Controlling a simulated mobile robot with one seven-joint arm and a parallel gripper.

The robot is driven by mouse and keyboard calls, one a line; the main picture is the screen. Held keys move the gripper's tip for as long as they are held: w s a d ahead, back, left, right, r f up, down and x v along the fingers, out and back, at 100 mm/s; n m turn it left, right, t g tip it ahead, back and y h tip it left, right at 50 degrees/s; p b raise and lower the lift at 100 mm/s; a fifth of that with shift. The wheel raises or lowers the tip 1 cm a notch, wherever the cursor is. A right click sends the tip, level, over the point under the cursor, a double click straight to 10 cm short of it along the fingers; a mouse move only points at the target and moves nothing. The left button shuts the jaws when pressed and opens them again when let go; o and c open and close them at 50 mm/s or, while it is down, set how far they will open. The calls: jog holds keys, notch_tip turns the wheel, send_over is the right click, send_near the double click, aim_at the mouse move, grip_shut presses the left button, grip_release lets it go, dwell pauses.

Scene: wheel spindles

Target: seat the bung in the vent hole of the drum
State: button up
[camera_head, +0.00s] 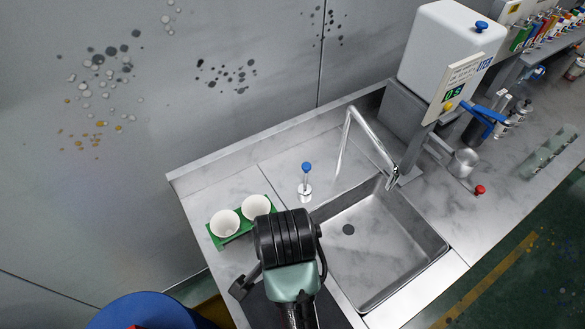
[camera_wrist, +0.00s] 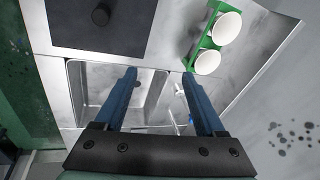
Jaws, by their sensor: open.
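A blue drum (camera_head: 150,310) stands at the bottom left of the head view, cut off by the frame edge; I cannot make out its vent hole. My arm hides the fingers in the head view.
A steel sink (camera_head: 375,245) with a tall faucet (camera_head: 345,140) lies right of my arm. A green holder (camera_head: 232,232) with two white cups stands at left. A blue-topped dispenser (camera_head: 305,180) is behind. A white machine (camera_head: 440,60) stands at the back right.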

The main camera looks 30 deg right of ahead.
jog(key=s+f+g, duration=0.1)
jog(key=s+f, duration=0.1)
jog(key=f, duration=0.2)
jog(key=s+f+m+g, duration=0.1)
jog(key=s+f, duration=0.2)
jog(key=s+a+f+m+g+y, duration=0.1)
jog(key=s+f, duration=0.1)
jog(key=f, duration=0.2)
jog(key=shift+s+a+f, duration=0.1)
jog(key=shift+s+f, duration=0.05)
jog(key=shift+f, duration=0.2)
jog(key=shift+s+a+f+p, duration=0.1)
jog(key=shift+s+f+p, duration=0.1)
jog(key=shift+f, duration=1.3)
jog(key=shift+s+f+p, duration=0.1)
jog(key=shift+f+p, duration=0.1)
jog(key=shift+f, duration=1.25)
jog(key=shift+c, duration=0.2)
grip_shut()
